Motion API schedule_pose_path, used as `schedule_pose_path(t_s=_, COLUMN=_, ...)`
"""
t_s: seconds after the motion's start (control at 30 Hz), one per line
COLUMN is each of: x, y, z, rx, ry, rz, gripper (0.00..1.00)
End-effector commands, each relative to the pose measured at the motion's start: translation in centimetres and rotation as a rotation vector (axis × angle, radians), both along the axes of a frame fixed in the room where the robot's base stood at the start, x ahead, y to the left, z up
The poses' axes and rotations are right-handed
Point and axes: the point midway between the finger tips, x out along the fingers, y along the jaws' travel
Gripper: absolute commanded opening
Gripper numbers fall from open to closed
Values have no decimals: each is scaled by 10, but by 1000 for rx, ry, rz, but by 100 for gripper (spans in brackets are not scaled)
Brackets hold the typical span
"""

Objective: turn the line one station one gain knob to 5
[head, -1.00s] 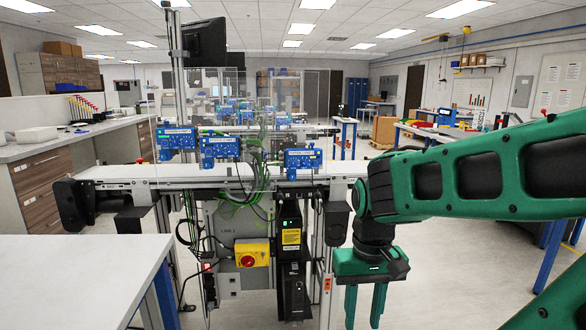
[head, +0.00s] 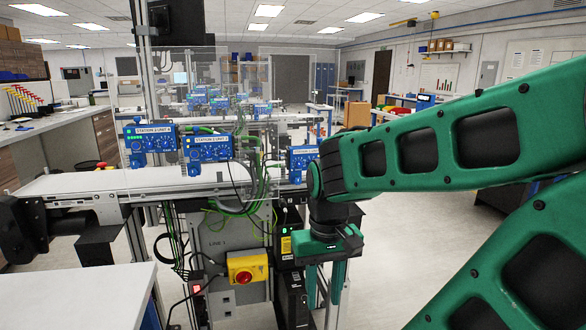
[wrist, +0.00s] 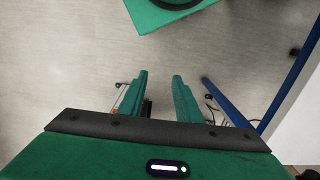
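Several blue station units with knobs sit along the belt conveyor (head: 150,181). The left unit (head: 150,146) reads "STATION 2 UNIT 2". The middle unit (head: 207,149) also has a station label, too small to read surely. The right unit (head: 302,158) is partly hidden behind my arm, and its label is cut off. The gain knob and its setting are too small to make out. My gripper (head: 325,284) hangs pointing down, to the right of and below the belt, apart from the units. In the wrist view its two fingers (wrist: 158,97) stand apart with nothing between them.
Clear panels stand over the belt. A white table (head: 85,300) is at the front left. Open floor (head: 400,243) lies to the right.

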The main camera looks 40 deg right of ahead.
Motion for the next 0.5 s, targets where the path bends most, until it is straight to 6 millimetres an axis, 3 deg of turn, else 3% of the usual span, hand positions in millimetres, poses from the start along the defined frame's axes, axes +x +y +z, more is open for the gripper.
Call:
schedule_pose_path(t_s=0.37, x=-7, y=-2, z=4, rx=-5, ry=-29, rz=12, gripper=35)
schedule_pose_path(t_s=0.5, x=26, y=-12, z=-4, rx=-33, ry=-116, rz=80, gripper=35)
